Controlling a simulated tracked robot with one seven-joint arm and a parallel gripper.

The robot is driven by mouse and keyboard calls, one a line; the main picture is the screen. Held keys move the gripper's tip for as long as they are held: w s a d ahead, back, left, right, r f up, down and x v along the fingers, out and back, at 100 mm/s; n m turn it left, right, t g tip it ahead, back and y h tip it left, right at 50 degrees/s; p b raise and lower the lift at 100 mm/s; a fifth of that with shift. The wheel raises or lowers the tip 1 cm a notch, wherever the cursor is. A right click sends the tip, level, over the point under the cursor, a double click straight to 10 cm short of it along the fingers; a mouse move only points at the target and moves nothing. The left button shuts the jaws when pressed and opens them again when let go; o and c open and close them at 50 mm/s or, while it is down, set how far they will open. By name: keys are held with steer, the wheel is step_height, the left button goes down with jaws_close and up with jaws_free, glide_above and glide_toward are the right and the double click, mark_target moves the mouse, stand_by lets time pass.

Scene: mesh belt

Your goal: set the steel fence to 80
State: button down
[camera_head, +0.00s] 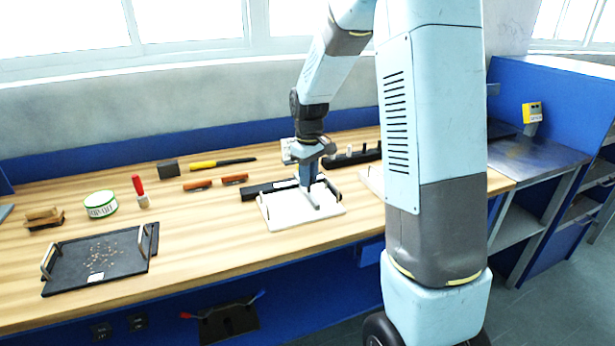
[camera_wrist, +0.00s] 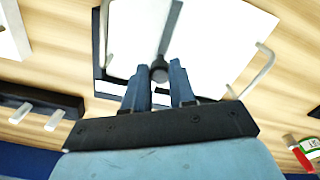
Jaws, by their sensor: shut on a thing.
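The steel fence (camera_head: 316,203) is a narrow grey bar lying across a white board (camera_head: 277,214) on the bench. In the wrist view the fence (camera_wrist: 172,30) runs away from a dark round knob (camera_wrist: 159,74). My gripper (camera_head: 308,184) is low over the board, its fingers down at the fence. In the wrist view my gripper (camera_wrist: 159,76) has its two blue fingers on either side of the knob, shut on it. The scale marks and the fence's setting cannot be read in either view. My fingers partly hide the knob in the head view.
The white board has raised metal handles (camera_wrist: 258,70) at its sides. A black tray (camera_head: 70,272) with small bits stands at the left. A green-white tin (camera_head: 101,205), a red-handled brush (camera_head: 139,190) and several tools lie behind. My arm column hides the bench's right part.

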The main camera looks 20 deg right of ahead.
steer(key=shift+d, duration=0.15)
steer(key=c, duration=0.9)
jaws_free()
steer(key=shift+r, duration=0.15)
step_height(320, 180, up, 14)
steer(key=shift+f, duration=0.25)
